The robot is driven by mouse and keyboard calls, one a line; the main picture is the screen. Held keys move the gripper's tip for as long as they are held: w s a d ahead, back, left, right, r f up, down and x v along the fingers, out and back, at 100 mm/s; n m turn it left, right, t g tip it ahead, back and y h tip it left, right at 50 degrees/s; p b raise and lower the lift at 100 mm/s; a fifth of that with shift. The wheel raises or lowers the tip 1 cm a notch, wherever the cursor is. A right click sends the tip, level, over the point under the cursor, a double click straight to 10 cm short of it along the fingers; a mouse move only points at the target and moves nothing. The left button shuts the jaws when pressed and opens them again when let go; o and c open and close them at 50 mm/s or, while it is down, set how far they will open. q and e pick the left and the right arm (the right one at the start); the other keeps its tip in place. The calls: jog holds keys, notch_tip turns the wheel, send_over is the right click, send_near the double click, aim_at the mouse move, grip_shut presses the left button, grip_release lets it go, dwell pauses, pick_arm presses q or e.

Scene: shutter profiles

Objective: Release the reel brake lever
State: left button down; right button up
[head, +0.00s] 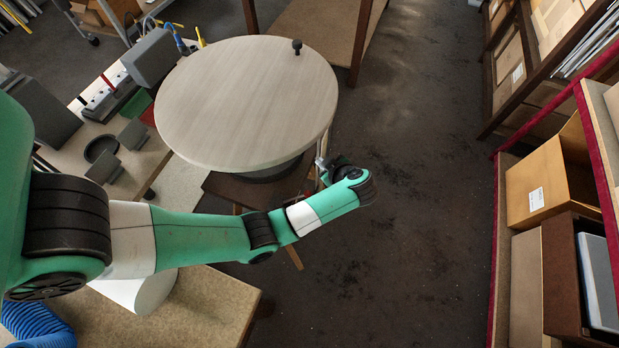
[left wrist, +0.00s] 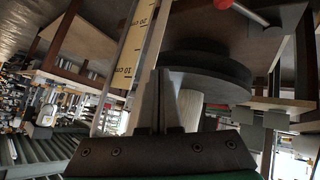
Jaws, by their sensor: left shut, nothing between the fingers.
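The reel's large round pale wooden disc (head: 250,105) lies flat on its stand, with a small black knob (head: 297,47) near its far edge. In the left wrist view a metal lever with a red ball end (left wrist: 223,4) shows at the top, beside a dark round base (left wrist: 205,65). I take this to be the brake lever; I cannot make it out in the head view. My left gripper (head: 322,170) is just past the disc's near right edge, partly hidden by my wrist. Its fingers (left wrist: 168,78) are shut and empty, apart from the red ball. My right gripper is not in view.
A bench (head: 145,160) with grey blocks and a power strip stands left of the disc. A yellow ruler strip (left wrist: 135,50) shows left of the fingers. Shelving with cardboard boxes (head: 545,185) lines the right. The dark floor (head: 420,180) between is clear.

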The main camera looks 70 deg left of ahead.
aim_at(294, 199)
pick_arm(q)
jog(key=s+d+f+m+g+h, duration=0.1)
jog(key=s+d+f+g+h, duration=0.1)
jog(key=s, duration=0.3)
jog(key=shift+d+f+g, duration=0.3)
jog(key=shift+d+f, duration=0.35)
jog(key=shift+f, duration=0.1)
jog(key=shift+f, duration=0.1)
jog(key=b+x, duration=0.4)
jog(key=x, duration=0.6)
jog(key=shift+w+f, duration=0.15)
jog(key=shift+f, duration=0.05)
jog(key=d, duration=0.1)
jog(key=w+d+b, duration=0.1)
jog(key=d, duration=0.1)
jog(key=shift+w+d+r, duration=0.15)
jog(key=shift+w+d, duration=0.05)
jog(key=shift+d, duration=0.1)
